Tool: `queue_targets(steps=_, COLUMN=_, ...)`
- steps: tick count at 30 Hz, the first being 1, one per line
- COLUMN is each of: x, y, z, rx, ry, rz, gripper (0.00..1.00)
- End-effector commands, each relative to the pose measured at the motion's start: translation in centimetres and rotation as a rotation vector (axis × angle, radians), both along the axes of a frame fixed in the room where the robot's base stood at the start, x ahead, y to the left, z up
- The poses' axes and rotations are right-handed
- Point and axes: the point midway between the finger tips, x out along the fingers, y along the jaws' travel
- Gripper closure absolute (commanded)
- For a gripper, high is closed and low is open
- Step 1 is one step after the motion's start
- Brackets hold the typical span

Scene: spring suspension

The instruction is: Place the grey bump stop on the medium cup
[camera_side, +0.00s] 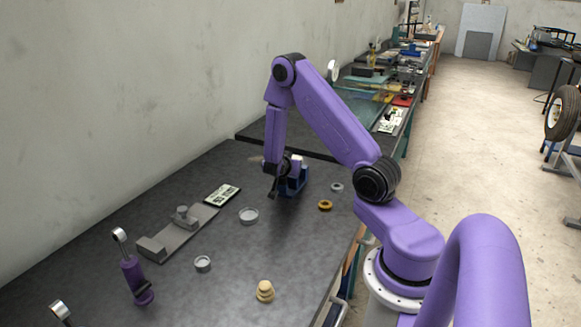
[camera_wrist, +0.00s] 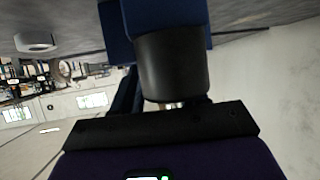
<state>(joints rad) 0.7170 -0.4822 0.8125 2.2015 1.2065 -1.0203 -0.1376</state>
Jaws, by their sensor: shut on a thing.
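Three pale round pieces lie on the bench: a wider cup (camera_side: 249,216), a smaller cup (camera_side: 203,264) and a small ring-like piece (camera_side: 337,187). I cannot tell for sure which is the medium cup.
A grey fixture (camera_side: 180,235) and a flat printed plate (camera_side: 222,194) lie at left. A purple damper (camera_side: 133,275) stands at front left. A cream bump stop (camera_side: 265,291) is in front, an orange ring (camera_side: 325,205) at right.

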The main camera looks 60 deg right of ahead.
Motion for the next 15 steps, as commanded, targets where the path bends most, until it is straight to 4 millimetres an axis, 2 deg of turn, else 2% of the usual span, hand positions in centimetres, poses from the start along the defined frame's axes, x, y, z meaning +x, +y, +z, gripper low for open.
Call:
queue_targets(steps=5, x=-0.01, y=0.0, z=-0.23, rx=0.0, ry=0.001, rz=0.0, gripper=0.87)
queue_targets(steps=6, x=0.0, y=0.0, z=-0.27, rx=0.0, ry=0.0, rz=0.0, gripper=0.54)
queue_targets(steps=8, x=0.0, y=-0.01, z=-0.23, rx=0.0, ry=0.0, rz=0.0, gripper=0.34)
queue_targets(steps=9, x=0.0, y=-0.01, z=-0.23, rx=0.0, ry=0.0, rz=0.0, gripper=0.32)
queue_targets(steps=15, x=-0.01, y=0.0, z=-0.23, rx=0.0, ry=0.0, rz=0.0, gripper=0.32)
